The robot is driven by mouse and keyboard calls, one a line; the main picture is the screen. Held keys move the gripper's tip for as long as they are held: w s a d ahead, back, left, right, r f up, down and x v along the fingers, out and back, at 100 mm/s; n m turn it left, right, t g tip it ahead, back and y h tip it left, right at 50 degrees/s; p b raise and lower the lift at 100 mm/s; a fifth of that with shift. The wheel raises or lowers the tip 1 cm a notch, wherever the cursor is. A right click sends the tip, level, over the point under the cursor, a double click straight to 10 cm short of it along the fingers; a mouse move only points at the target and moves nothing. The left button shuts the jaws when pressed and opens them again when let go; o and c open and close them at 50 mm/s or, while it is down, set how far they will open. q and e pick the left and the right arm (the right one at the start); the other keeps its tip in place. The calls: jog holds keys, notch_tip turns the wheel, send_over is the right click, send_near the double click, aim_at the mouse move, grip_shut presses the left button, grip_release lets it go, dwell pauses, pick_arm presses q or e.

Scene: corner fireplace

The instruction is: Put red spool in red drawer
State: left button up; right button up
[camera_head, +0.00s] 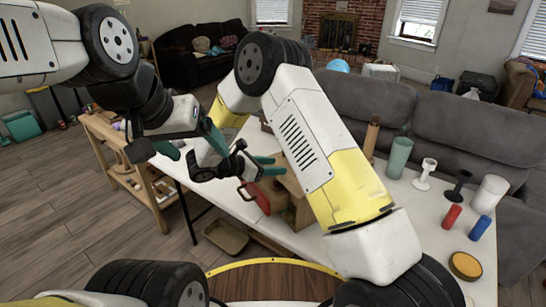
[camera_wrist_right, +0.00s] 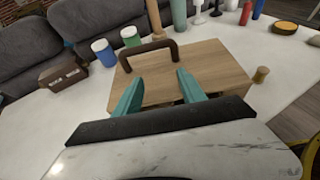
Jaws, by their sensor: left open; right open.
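The red spool (camera_head: 452,216) looks like a plain red cylinder standing on the white table, far to the right of both grippers. It also shows at the top of the right wrist view (camera_wrist_right: 245,13). The red drawer (camera_head: 264,197) has a dark handle and is pulled out at the front of a wooden box (camera_head: 293,207). My right gripper (camera_head: 268,166) is open and empty, above the box. The box top and its dark handle show beyond its fingers in the wrist view. My left gripper (camera_head: 190,143) is open and empty, left of the box. My right arm hides part of the box.
A blue cylinder (camera_head: 480,228) stands beside the red one, near a white cylinder (camera_head: 489,194) and a yellow-topped disc (camera_head: 465,265). A green cylinder (camera_head: 399,157) and two candle holders stand behind. A grey sofa (camera_head: 460,105) borders the table's back.

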jog(key=r+v, duration=0.1)
jog(key=v, duration=1.1)
jog(key=s+d+r+m+g+y, duration=0.25)
jog(key=d+r+m, duration=0.25)
jog(key=d, duration=0.3)
jog(key=s+d+r+m+g+y, duration=0.25)
jog(key=s+d+r+m, duration=0.2)
jog(key=d, duration=0.35)
jog(key=s+d+r+m+t+y, duration=0.2)
jog(key=s+d+r+m+y, duration=0.1)
jog(key=s+m, duration=0.3)
jog(key=s+d+r+m+t+y, duration=0.2)
jog(key=s+d+r+m+y, duration=0.2)
jog(key=s+m, duration=0.3)
jog(key=shift+s+d+r+m+y, duration=0.25)
jog(key=shift+s+r+m+y, duration=0.05)
jog(key=shift+r+m+y, duration=0.45)
